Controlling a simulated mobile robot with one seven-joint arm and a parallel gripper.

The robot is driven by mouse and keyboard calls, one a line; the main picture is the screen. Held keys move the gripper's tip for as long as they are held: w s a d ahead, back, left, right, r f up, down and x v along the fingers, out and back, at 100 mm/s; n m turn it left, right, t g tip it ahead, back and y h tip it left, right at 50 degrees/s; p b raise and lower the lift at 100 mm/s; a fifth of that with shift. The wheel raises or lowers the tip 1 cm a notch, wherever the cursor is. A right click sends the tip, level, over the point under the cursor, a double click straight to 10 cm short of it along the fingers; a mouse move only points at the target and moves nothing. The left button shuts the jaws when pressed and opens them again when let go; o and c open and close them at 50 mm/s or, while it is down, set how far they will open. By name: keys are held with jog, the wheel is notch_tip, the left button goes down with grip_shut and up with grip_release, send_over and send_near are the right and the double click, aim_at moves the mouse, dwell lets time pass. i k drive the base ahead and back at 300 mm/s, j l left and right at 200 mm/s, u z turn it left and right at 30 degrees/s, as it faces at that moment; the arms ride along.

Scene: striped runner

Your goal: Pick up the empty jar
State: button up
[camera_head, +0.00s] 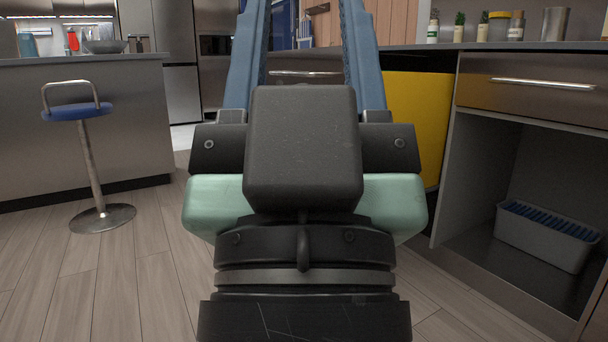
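My gripper (307,20) fills the middle of the view, pointing away from the camera. Its two blue fingers stand wide apart, and I see nothing held between them. The fingertips run out of the top of the frame. I cannot pick out an empty jar for certain. Several small bottles and jars stand on the right counter, among them a jar with a yellow lid (499,28). They are too small to tell which is empty. My gripper is left of them and apart from them.
The right counter (425,47) also bears a metal canister (555,24). Below are a drawer (540,92), a yellow panel (415,115) and an open cabinet with a grey bin (545,238). A blue stool (78,112) stands by the left island (60,150). Some floor is clear at left.

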aim_at(499, 25)
jog(key=l+u, duration=0.25)
jog(key=l, duration=0.6)
jog(key=l+u, duration=0.25)
jog(key=l, duration=0.6)
jog(key=k, duration=0.05)
